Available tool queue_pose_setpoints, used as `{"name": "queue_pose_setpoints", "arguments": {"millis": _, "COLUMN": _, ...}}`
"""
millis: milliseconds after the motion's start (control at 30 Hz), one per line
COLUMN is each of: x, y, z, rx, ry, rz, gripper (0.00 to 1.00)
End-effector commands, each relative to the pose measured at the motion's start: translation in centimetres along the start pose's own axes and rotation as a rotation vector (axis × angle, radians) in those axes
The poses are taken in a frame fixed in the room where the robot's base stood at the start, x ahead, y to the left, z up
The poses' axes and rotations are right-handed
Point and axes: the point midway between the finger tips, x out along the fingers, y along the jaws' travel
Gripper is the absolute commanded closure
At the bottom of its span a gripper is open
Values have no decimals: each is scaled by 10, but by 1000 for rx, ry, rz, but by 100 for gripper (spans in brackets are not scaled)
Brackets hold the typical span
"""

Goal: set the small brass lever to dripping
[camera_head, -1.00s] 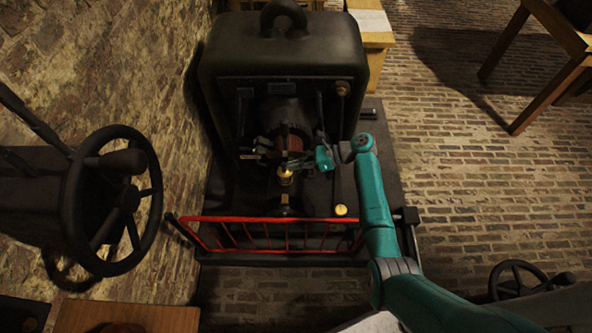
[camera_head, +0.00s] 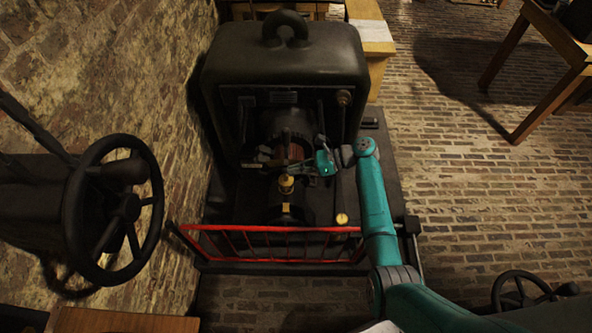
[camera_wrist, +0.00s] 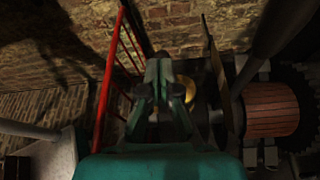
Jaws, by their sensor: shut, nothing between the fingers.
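A small brass fitting (camera_head: 286,183) stands upright on the dark machine, in front of its round reddish-brown drum. I cannot make out a separate small lever on it or its setting. My gripper (camera_head: 300,167) reaches in from the right, just above and behind the fitting in the head view. In the wrist view my gripper (camera_wrist: 163,72) has its fingers together with nothing between them. A curved brass part (camera_wrist: 188,88) shows just right of the fingers there, partly hidden by them. Whether they touch it, I cannot tell.
A red railing (camera_head: 270,229) runs across the machine's front; it stands left of my gripper in the wrist view (camera_wrist: 108,80). A copper-coloured drum (camera_wrist: 270,110) lies to the right there. A black handwheel (camera_head: 150,190) is at left. Brick floor (camera_head: 460,180) at right is open.

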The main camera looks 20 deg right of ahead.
Motion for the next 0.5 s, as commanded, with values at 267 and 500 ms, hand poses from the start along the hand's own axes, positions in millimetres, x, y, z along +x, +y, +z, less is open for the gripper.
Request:
{"name": "queue_pose_setpoints", "arguments": {"millis": 267, "x": -4, "y": 0, "z": -1, "rx": 1, "ry": 1, "rz": -1, "gripper": 100}}
{"name": "queue_pose_setpoints", "arguments": {"millis": 500, "x": -38, "y": -1, "z": -1, "rx": 2, "ry": 0, "rz": -4, "gripper": 100}}
